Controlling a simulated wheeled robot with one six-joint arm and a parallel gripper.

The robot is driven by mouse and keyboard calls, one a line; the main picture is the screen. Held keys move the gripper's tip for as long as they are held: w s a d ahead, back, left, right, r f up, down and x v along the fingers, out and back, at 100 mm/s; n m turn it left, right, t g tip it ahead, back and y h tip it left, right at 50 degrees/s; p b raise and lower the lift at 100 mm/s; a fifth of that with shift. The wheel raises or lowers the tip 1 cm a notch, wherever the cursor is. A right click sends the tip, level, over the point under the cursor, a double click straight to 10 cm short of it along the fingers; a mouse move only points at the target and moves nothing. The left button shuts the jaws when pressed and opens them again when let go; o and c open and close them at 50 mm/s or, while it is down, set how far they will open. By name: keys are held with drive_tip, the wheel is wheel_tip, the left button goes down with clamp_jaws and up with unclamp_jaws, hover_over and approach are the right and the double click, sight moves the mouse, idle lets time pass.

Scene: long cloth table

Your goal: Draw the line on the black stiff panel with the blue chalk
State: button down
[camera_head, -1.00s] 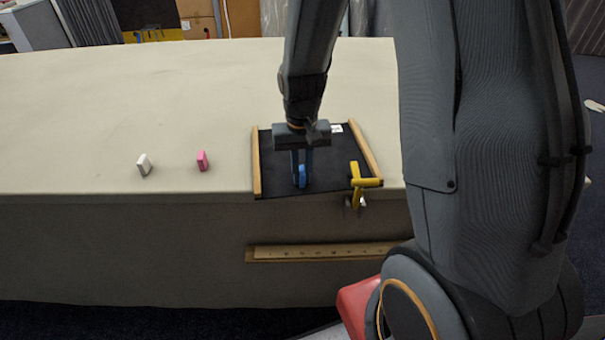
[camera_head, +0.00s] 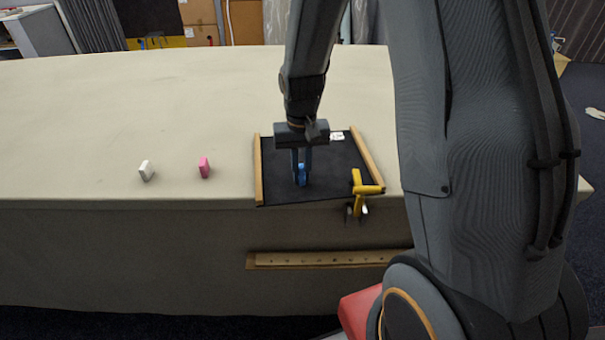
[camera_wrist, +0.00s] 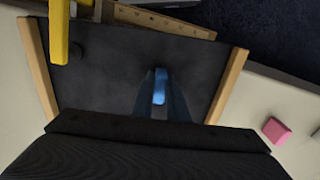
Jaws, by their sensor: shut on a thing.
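The black stiff panel (camera_head: 333,179) lies on the table near its front edge, with wooden strips along its left and right sides. It also shows in the wrist view (camera_wrist: 106,77). My gripper (camera_head: 301,178) points down over the panel's left-middle part. It is shut on the blue chalk (camera_head: 302,173), which also shows between the fingers in the wrist view (camera_wrist: 160,88). I cannot tell whether the chalk's tip touches the panel. No drawn line can be made out, and the gripper hides part of the surface.
A yellow clamp (camera_head: 360,187) grips the panel's front right at the table edge. A pink block (camera_head: 204,167) and a white block (camera_head: 146,171) stand on the cloth table (camera_head: 90,120) to the left. A wooden strip (camera_head: 320,259) sits low on the table's front.

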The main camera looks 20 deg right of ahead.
drive_tip(key=shift+w, duration=0.15)
drive_tip(key=shift+w+d, duration=0.2)
drive_tip(key=shift+w, duration=0.65)
drive_tip(key=shift+w+d, duration=0.2)
drive_tip(key=shift+w, duration=0.85)
drive_tip(key=shift+w+d, duration=0.15)
drive_tip(key=shift+w, duration=0.8)
drive_tip(key=shift+w+b, duration=0.15)
drive_tip(key=shift+b, duration=0.15)
drive_tip(key=shift+w+d, duration=0.2)
drive_tip(key=shift+w, duration=0.65)
